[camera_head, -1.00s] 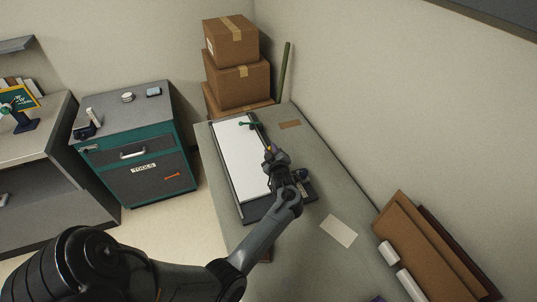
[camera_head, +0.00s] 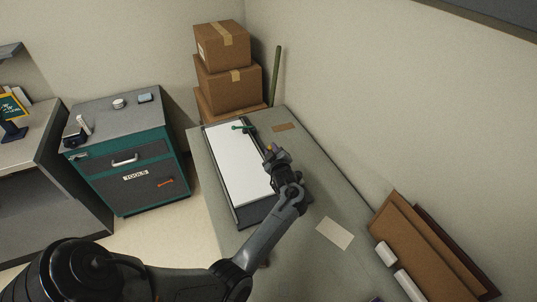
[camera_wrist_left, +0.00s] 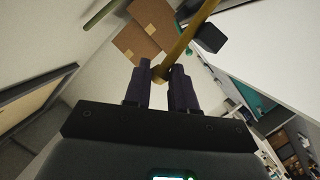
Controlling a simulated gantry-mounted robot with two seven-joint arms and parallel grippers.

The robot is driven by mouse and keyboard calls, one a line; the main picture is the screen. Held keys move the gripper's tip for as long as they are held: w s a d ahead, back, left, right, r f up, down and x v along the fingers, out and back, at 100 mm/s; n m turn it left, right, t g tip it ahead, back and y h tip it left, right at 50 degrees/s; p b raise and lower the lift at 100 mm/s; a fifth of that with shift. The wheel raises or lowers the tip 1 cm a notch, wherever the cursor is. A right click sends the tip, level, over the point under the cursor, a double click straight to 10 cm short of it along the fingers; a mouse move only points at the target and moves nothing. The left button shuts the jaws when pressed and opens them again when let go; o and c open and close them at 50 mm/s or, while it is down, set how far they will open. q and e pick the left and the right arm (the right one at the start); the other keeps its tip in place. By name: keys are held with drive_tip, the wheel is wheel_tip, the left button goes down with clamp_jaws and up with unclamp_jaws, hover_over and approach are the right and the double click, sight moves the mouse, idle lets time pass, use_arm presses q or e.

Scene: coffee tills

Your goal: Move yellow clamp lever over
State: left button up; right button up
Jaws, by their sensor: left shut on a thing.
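The yellow clamp lever (camera_wrist_left: 182,42) shows in the left wrist view as a yellow-brown bar running up and right from between my fingertips. In the head view only a small yellow spot of it (camera_head: 269,147) shows beside the gripper. My left gripper (camera_head: 272,151) is over the right edge of the white board in its dark frame (camera_head: 237,165). In the wrist view its two dark fingers (camera_wrist_left: 160,72) are closed on the lever's near end. My right gripper is not in view.
A green handle (camera_head: 242,127) sits at the frame's far end. Stacked cardboard boxes (camera_head: 228,80) stand behind the table. A pale card (camera_head: 334,233) lies near the front, and brown boards (camera_head: 425,245) lean at the right. A teal tool cabinet (camera_head: 135,165) stands left.

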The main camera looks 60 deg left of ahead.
use_arm(q)
drive_tip(key=shift+w+d+r, duration=0.1)
drive_tip(key=shift+w+r, duration=0.1)
drive_tip(key=shift+w, duration=0.3)
drive_tip(key=shift+w+b, duration=0.15)
drive_tip(key=shift+b, duration=0.15)
drive_tip(key=shift+w+d+b, duration=0.15)
drive_tip(key=shift+w+b, duration=0.15)
drive_tip(key=shift+w, duration=0.15)
drive_tip(key=o, duration=0.9)
